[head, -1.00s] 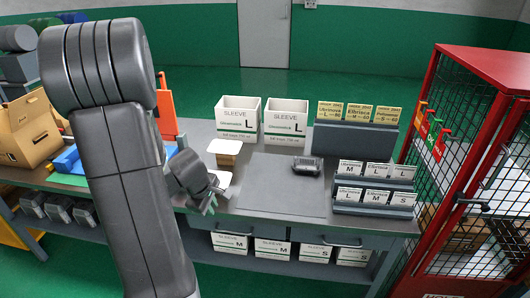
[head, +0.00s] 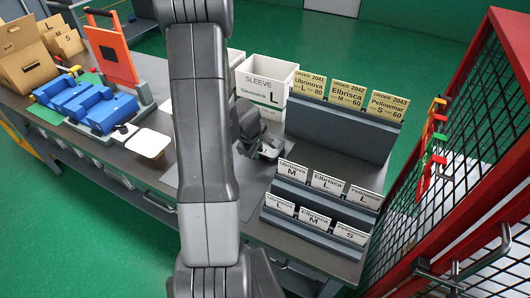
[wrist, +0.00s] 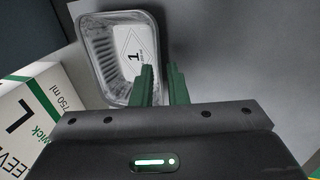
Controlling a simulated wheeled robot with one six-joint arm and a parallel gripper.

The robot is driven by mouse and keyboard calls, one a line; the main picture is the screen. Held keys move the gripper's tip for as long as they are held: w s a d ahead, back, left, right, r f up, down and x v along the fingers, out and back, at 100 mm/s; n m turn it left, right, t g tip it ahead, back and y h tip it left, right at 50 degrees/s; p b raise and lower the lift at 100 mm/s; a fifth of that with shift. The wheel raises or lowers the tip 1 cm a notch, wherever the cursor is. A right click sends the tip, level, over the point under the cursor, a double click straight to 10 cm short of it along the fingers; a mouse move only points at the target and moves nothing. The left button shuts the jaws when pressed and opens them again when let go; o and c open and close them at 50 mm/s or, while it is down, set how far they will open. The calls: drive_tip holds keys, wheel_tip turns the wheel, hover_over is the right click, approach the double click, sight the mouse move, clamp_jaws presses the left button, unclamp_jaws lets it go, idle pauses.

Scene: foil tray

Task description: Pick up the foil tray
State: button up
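The foil tray (wrist: 92,50) is a silver, open tray with rounded corners and a white label marked 1 inside. It lies on the grey mat at the upper left of the wrist view. In the head view only a small part of the tray (head: 270,152) shows beside my gripper (head: 258,146), and my arm hides much around it. In the wrist view my gripper (wrist: 162,85) has two green fingers with a gap between them. The left finger overlaps the tray's lower right corner and the right finger is outside the rim. I cannot tell how deep the fingers reach.
A white sleeve box (head: 266,88) stands close behind the tray; a sleeve box also shows at left in the wrist view (wrist: 32,105). Card racks (head: 318,205) stand to the front right. A red mesh cage (head: 455,150) is at right. Blue blocks (head: 100,105) are at left.

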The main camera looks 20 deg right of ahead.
drive_tip(key=b+x, duration=0.1)
drive_tip(key=x, duration=0.1)
drive_tip(key=shift+w+a+f, duration=0.1)
drive_tip(key=shift+f, duration=0.25)
drive_tip(key=shift+c, duration=0.3)
clamp_jaws()
